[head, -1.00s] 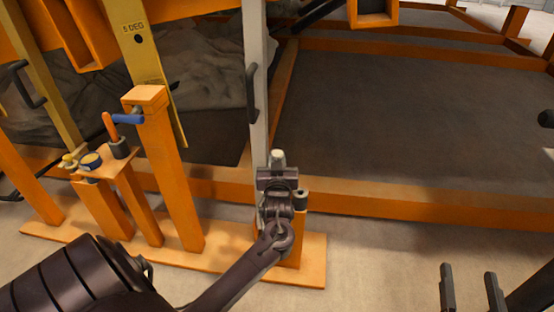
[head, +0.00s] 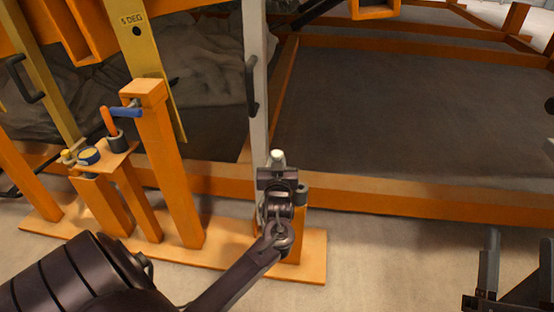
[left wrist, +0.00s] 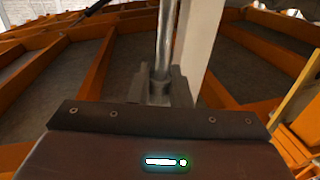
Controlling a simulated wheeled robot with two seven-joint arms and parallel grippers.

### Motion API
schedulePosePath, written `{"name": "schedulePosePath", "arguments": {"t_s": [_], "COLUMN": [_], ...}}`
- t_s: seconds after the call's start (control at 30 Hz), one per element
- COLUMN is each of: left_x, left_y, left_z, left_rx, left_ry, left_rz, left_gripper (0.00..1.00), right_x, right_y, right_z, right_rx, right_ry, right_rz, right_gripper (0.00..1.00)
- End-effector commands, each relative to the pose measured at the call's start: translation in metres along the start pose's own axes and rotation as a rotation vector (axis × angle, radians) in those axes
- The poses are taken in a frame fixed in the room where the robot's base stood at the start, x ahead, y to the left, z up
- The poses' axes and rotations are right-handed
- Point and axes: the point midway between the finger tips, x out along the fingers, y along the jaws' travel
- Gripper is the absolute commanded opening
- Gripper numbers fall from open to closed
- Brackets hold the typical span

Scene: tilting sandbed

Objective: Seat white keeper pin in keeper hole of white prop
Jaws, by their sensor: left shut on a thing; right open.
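The white prop (head: 257,85) stands upright, with a dark handle on its side. Its lower end is hidden behind my left arm. My left gripper (head: 278,175) is at the prop's lower front and is shut on the white keeper pin (head: 278,156), whose pale top shows above the fingers. In the left wrist view the pin is a shiny shaft (left wrist: 166,40) between the fingers, beside the prop (left wrist: 198,45). I cannot tell whether pin and prop touch. The keeper hole is not visible. My right gripper (head: 517,262) is open and empty at the lower right.
An orange post (head: 168,170) with a blue-handled pin stands left. A small orange shelf (head: 112,158) beside it carries a dark cup and a yellow-topped item. A yellow bar marked 5 DEG (head: 140,60) leans behind. A dark holder (head: 301,194) is right of my left gripper. Floor at right is clear.

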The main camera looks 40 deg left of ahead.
Motion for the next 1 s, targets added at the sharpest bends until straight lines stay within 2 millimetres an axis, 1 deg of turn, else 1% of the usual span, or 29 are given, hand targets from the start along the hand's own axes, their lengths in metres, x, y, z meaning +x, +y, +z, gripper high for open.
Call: {"name": "schedulePosePath", "arguments": {"t_s": [0.1,0.3,1.0], "left_x": [0.0,0.0,0.0], "left_y": [0.0,0.0,0.0], "left_z": [0.002,0.004,0.004], "left_rx": [0.0,-0.001,0.0], "left_ry": [0.001,0.001,0.001], "left_rz": [0.0,0.0,0.0], "left_gripper": [0.0,0.0,0.0], "right_x": [0.001,0.002,0.003], "right_y": [0.0,0.0,0.0], "right_z": [-0.009,-0.018,-0.021], "right_rx": [-0.002,-0.003,-0.004], "right_ry": [0.044,0.088,0.096], "right_rz": [-0.001,-0.001,-0.002], "right_gripper": [0.55,0.55,0.55]}}
